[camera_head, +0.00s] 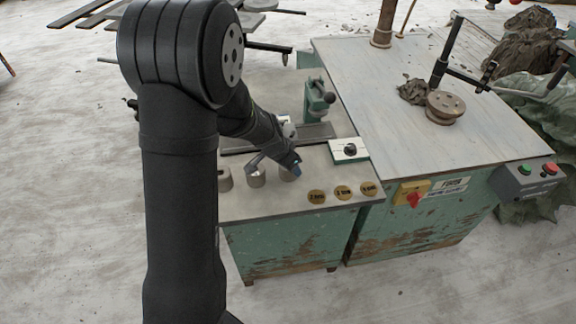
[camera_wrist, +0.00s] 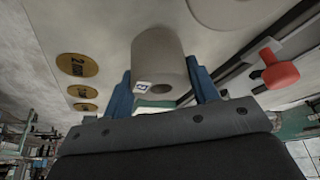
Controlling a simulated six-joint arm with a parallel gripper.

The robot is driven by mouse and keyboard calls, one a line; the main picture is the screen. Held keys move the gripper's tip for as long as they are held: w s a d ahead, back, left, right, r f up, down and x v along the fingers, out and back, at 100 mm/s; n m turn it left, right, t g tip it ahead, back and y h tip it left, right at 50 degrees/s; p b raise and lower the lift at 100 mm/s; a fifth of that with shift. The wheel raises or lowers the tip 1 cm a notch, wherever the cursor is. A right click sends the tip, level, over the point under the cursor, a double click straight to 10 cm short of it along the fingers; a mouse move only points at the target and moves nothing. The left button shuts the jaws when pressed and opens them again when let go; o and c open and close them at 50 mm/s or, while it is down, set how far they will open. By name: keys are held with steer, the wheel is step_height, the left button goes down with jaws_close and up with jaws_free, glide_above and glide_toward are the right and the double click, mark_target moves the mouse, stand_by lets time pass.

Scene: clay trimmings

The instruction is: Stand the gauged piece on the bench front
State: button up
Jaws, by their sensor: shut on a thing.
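My gripper (camera_wrist: 165,90) is shut on a grey cylindrical piece (camera_wrist: 160,55), with a blue finger on each side of it. The piece has a dark hole in its near end and a small white tag with a dark mark that I cannot read. In the head view my gripper (camera_head: 278,165) is low over the bench front (camera_head: 270,205), partly hidden by my arm. Grey cylinders stand there: one at the left (camera_head: 224,178) and one beside it (camera_head: 256,177). I cannot tell whether the held piece touches the bench.
Three brass discs (camera_head: 343,192) lie along the bench's front right; one in the wrist view (camera_wrist: 78,65) reads 2 mm. A white box with a black knob (camera_head: 349,150) and a green device with a black-knobbed lever (camera_head: 318,98) stand behind. A larger table (camera_head: 420,100) adjoins at right.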

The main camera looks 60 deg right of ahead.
steer(key=shift+f, duration=0.25)
steer(key=shift+f, duration=0.2)
steer(key=o, duration=1.2)
steer(key=shift+c, duration=0.2)
steer(key=shift+r, duration=0.1)
steer(key=v, duration=1.2)
steer(key=shift+r, duration=0.15)
